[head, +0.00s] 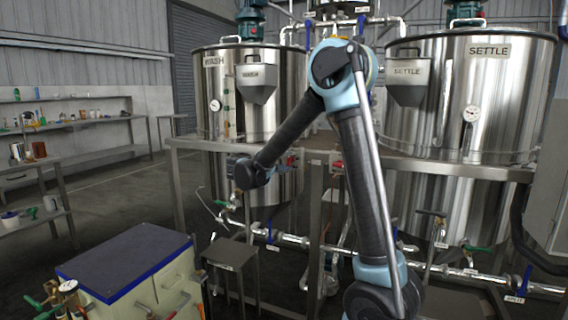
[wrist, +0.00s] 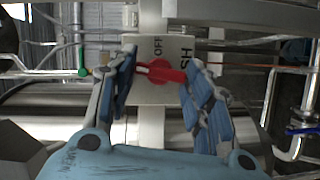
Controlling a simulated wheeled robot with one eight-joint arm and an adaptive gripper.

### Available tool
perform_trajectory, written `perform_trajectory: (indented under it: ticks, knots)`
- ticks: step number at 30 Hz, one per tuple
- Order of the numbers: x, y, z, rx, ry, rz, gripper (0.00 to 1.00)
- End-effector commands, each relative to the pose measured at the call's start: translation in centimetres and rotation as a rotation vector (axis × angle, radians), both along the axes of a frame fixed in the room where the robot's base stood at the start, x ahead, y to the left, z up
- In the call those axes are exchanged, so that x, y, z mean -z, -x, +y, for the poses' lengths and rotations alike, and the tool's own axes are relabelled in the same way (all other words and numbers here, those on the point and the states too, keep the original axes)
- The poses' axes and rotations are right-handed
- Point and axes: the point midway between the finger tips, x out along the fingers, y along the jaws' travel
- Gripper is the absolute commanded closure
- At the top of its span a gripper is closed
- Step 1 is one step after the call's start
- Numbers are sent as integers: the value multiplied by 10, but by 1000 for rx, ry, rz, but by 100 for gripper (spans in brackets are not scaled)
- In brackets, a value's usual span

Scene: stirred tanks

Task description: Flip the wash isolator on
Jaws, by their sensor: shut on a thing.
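The wash isolator shows in the wrist view as a pale plate (wrist: 150,97) with a red handle (wrist: 160,72) across its middle. The word OFF is printed above the handle, and the letters SH show at the plate's right side; the rest of that label is hidden by a finger. The handle lies nearly level in the wrist picture. My gripper (wrist: 158,80) has its blue-grey fingers on both ends of the handle and is shut on it. In the head view my wrist reaches toward the rail in front of the wash tank (head: 285,75), and the fingers cannot be made out.
The settle tank (head: 500,80) stands at the right. Pipes with hand valves (head: 290,240) run low in front of the tanks. A small metal stand (head: 230,254) and a blue-topped cabinet (head: 125,262) are at the lower left. A shelf bench stands at the far left.

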Motion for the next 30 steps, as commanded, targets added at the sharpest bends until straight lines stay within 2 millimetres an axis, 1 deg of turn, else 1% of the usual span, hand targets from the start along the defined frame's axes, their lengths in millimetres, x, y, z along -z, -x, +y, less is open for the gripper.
perform_trajectory:
  ticks: [1,6,12,28,29,30]
  knots:
    - [3,0,1,-3,24,13,77]
    - [4,0,2,-4,111,46,77]
    - [4,0,1,-4,170,67,77]
    - [4,0,1,-3,193,76,77]
    - [4,0,1,-3,193,76,51]
    - [4,0,1,-3,193,76,42]
